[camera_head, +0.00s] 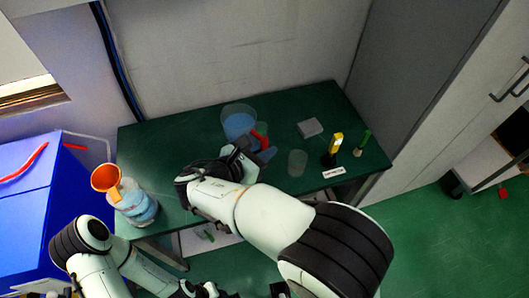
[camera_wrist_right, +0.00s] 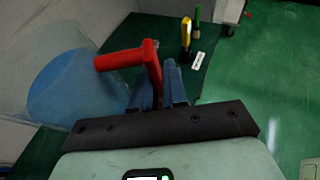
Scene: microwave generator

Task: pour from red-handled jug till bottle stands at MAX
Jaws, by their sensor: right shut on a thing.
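The jug (camera_head: 237,121) is a wide clear vessel holding blue liquid, standing at the back of the green table. Its red handle (camera_head: 261,139) points toward my right gripper (camera_head: 257,154). In the right wrist view, my right gripper (camera_wrist_right: 158,91) is shut on the red handle (camera_wrist_right: 128,59), with the clear jug wall and blue liquid (camera_wrist_right: 75,88) to the left. The clear bottle (camera_head: 138,208) stands at the table's left end, with blue liquid inside and an orange funnel (camera_head: 106,178) at its top. Its MAX mark cannot be read. My left gripper (camera_head: 207,290) is low at the bottom edge, its fingers unclear.
A clear empty-looking cup (camera_head: 297,163) stands right of my right gripper. A yellow-topped tool (camera_head: 336,144), a green-topped tool (camera_head: 363,139) and a grey block (camera_head: 310,128) are farther right. A blue box (camera_head: 30,215) stands left of the table (camera_head: 180,140). The table's back left is clear.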

